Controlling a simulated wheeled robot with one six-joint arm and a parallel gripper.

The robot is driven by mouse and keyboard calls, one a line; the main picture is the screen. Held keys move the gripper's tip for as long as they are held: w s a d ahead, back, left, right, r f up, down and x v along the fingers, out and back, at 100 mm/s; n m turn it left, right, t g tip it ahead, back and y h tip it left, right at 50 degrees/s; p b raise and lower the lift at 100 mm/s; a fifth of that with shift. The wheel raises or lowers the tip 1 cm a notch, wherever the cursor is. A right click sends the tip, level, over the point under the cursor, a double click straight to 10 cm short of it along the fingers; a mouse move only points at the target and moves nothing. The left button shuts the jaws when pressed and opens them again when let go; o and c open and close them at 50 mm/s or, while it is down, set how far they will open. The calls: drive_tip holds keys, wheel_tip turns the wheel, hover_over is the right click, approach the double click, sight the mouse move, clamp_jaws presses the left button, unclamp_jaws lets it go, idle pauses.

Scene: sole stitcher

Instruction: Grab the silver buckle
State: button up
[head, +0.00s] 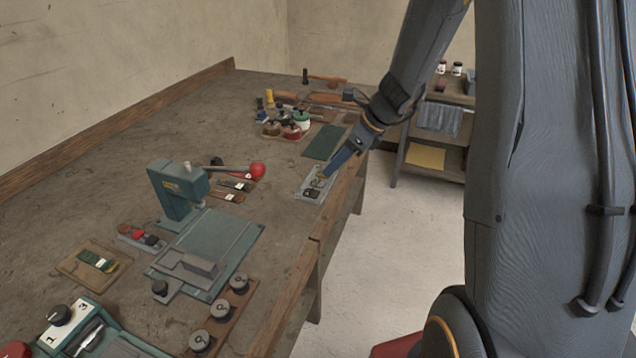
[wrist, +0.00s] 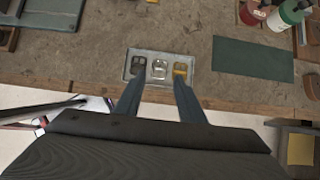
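The silver buckle (wrist: 159,67) lies in the middle of a small grey metal tray (wrist: 128,66) near the table's edge. A dark buckle (wrist: 139,63) lies to its left and a brass-yellow buckle (wrist: 180,70) to its right. The tray (head: 332,192) also shows in the head view, with the dark buckle (head: 311,192) at its near end. My gripper (wrist: 159,80) is open and empty, its two blue fingers pointing at the tray with the silver buckle between their lines. In the head view my gripper (head: 330,170) is over the tray's far part; its exact height is unclear.
A green mat (head: 325,142) lies beyond the tray, with several jars and bottles (head: 290,130) behind it. A teal stitching machine (head: 180,190) and a red-knobbed lever (head: 256,170) stand to the left. The wooden table edge (head: 345,195) runs close beside the tray.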

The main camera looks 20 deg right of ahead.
sight(319, 180)
drive_tip(key=p+x, duration=0.1)
drive_tip(key=x, duration=0.5)
drive_tip(key=shift+s+f, duration=0.1)
drive_tip(key=shift+f, duration=0.2)
